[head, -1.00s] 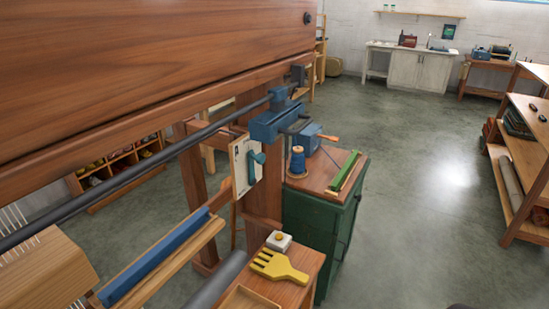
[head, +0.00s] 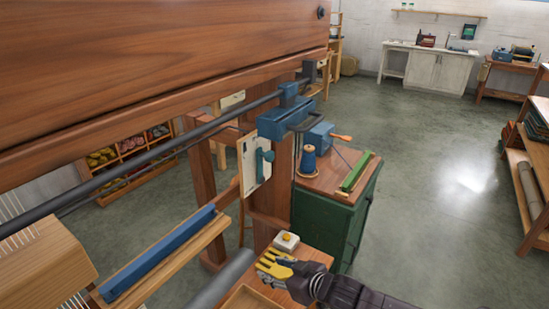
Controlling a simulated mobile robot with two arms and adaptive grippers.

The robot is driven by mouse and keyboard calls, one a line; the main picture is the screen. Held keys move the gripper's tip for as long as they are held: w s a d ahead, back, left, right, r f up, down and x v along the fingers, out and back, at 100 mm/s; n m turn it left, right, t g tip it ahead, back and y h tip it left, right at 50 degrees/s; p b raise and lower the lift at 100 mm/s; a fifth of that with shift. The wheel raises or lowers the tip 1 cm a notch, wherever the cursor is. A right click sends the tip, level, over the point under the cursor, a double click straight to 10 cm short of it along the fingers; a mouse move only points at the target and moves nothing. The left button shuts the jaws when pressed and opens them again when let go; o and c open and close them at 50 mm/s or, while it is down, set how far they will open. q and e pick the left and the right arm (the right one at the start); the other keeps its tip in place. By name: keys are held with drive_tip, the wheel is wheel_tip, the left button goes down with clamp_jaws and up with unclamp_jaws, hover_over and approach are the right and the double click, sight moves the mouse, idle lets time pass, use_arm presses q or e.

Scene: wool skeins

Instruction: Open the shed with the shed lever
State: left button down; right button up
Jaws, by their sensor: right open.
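The shed lever (head: 260,168) is teal and sits on a pale upright plate (head: 249,165) on the loom's wooden post. Its handle points down. My right gripper (head: 283,263) comes in from the bottom right and is open. It is over the small wooden side table, below and slightly right of the lever and apart from it. It partly hides a yellow comb-shaped tool (head: 268,259) on that table. I cannot tell whether it touches the tool. My left gripper is out of view.
A small white block with a yellow button (head: 286,241) sits on the side table. A green cabinet (head: 322,222) behind it carries a blue yarn cone (head: 309,160). The loom's big wooden beam (head: 150,60) fills the upper left. Open floor lies to the right.

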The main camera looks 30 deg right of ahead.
drive_tip(key=w+d+r+n+t+y, duration=0.1)
drive_tip(key=w+d+r+t, duration=0.1)
drive_tip(key=w+d+r, duration=0.3)
drive_tip(key=w+d+r+t+y, duration=0.1)
drive_tip(key=w+d+r, duration=0.2)
drive_tip(key=d+r, duration=0.35)
drive_tip(key=n+t+y, duration=0.1)
drive_tip(key=t+y, duration=0.1)
drive_tip(key=y, duration=0.1)
approach(272, 156)
drive_tip(key=w, duration=0.1)
drive_tip(key=shift+x, duration=1.6)
drive_tip(key=shift+p+x, duration=0.65)
drive_tip(key=shift+x, duration=1.9)
drive_tip(key=shift+s+a, duration=0.1)
clamp_jaws()
